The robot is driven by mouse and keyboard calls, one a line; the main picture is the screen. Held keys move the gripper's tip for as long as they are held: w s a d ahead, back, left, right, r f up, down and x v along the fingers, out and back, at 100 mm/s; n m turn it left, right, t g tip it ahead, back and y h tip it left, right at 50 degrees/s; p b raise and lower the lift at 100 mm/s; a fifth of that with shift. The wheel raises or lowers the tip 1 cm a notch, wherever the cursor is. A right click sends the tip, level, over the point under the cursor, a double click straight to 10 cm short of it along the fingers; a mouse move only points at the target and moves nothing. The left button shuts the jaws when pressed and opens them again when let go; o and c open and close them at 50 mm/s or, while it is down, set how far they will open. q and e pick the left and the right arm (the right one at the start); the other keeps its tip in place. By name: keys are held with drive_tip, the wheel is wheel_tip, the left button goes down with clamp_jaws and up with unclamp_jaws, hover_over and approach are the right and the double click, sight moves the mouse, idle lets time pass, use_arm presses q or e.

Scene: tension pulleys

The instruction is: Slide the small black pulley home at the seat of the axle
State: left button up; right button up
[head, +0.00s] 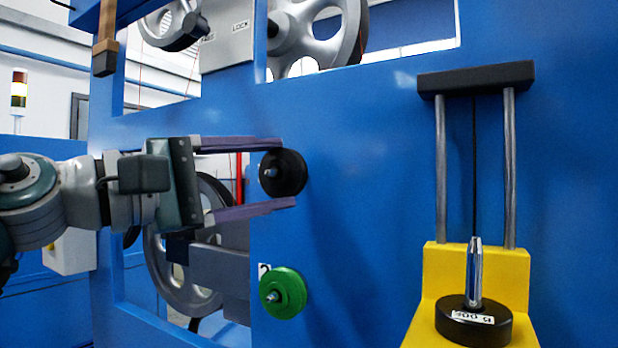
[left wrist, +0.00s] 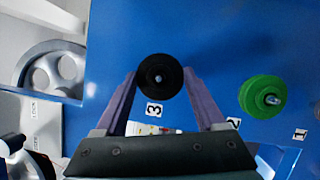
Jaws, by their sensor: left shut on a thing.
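The small black pulley (head: 284,172) is at the blue panel, above the green pulley. A metal axle end shows at its centre, so it sits around the axle. My right gripper is not in view.
A green pulley (head: 283,293) sits below on the same panel, by label "2". A yellow stand (head: 430,280) with two rods and a black weight (head: 474,322) is at the right. Large grey wheels (head: 318,35) show through the openings. The panel right of the pulley is clear.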

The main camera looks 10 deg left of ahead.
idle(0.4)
use_arm(q)
drive_tip(key=o, duration=1.4)
drive_tip(key=shift+s+a+f, duration=0.1)
drive_tip(key=shift+s+a, duration=0.15)
drive_tip(key=r+b+v, duration=0.1)
drive_tip(key=b+v, duration=0.3)
drive_tip(key=v, duration=0.5)
drive_tip(key=shift+f, duration=0.4)
